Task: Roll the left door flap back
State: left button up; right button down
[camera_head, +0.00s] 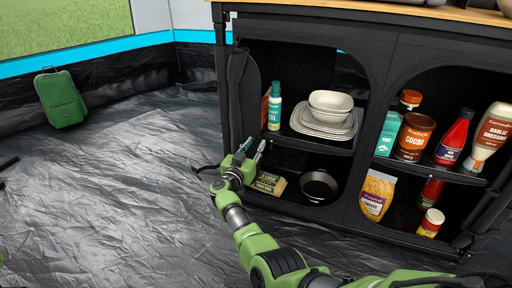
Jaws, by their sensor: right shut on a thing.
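The black storage cabinet has two arched openings. The left door flap (238,88) is black fabric bunched along the left edge of the left opening, which is uncovered and shows its shelves. My right gripper (256,146) is at the lower left edge of that opening, its fingers shut on the dark flap fabric. The exact grip is hard to make out, black on black. At the left picture edge only a dark tip (8,162) shows, perhaps of my left gripper; its jaws cannot be judged.
The left opening holds a bottle (274,107), stacked bowls and plates (326,120), a box (268,184) and a dark pan (318,186), all close to my right gripper. Food jars and bottles fill the right opening.

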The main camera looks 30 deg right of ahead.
aim_at(258, 117)
jog(key=c, duration=1.7)
grip_release()
notch_tip(258, 117, up, 10)
